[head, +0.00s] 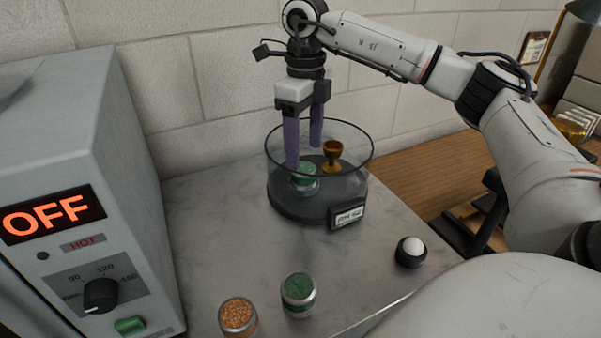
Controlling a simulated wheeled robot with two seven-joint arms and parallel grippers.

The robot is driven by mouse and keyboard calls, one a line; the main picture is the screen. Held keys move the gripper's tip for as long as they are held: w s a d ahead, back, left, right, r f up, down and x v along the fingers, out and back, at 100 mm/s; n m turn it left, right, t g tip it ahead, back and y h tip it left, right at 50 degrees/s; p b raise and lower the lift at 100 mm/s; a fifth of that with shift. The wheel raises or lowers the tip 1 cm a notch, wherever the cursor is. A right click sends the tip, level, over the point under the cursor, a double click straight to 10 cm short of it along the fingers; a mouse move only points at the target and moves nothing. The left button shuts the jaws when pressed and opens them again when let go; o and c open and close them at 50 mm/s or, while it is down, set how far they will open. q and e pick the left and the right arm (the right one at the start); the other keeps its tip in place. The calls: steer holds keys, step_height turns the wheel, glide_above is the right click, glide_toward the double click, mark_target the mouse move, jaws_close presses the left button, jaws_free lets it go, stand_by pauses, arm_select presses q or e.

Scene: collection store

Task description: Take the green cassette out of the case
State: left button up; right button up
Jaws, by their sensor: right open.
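The case is a round clear-walled container (360,185) with a dark base, standing open-topped on the grey counter. Inside it at the left is a small round green-topped container (304,183), the only green thing in the case; it looks like a jar rather than a flat cassette. A small amber goblet (333,154) also stands in the case. My right gripper (304,156) points down into the case with its purple fingers apart. Its fingertips are close above the green-topped container; I cannot tell whether they touch it. My left gripper is not in view.
A grey heater box (95,130) reading OFF stands at the left. A green-filled jar (298,295) and an orange-filled jar (238,317) stand at the front. A white-topped black knob (410,252) is at the right. The counter left of the case is clear.

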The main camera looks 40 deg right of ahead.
mark_target(304, 168)
steer(key=shift+f, duration=0.4)
step_height(304, 168, down, 4)
steer(key=shift+f+p, duration=0.15)
steer(key=shift+p, duration=0.2)
steer(key=shift+f, duration=0.35)
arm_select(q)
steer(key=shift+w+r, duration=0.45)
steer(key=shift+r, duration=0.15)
arm_select(e)
steer(key=shift+f, duration=0.1)
steer(key=c, duration=1.2)
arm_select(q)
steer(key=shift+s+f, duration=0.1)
arm_select(e)
steer(key=shift+o, duration=0.2)
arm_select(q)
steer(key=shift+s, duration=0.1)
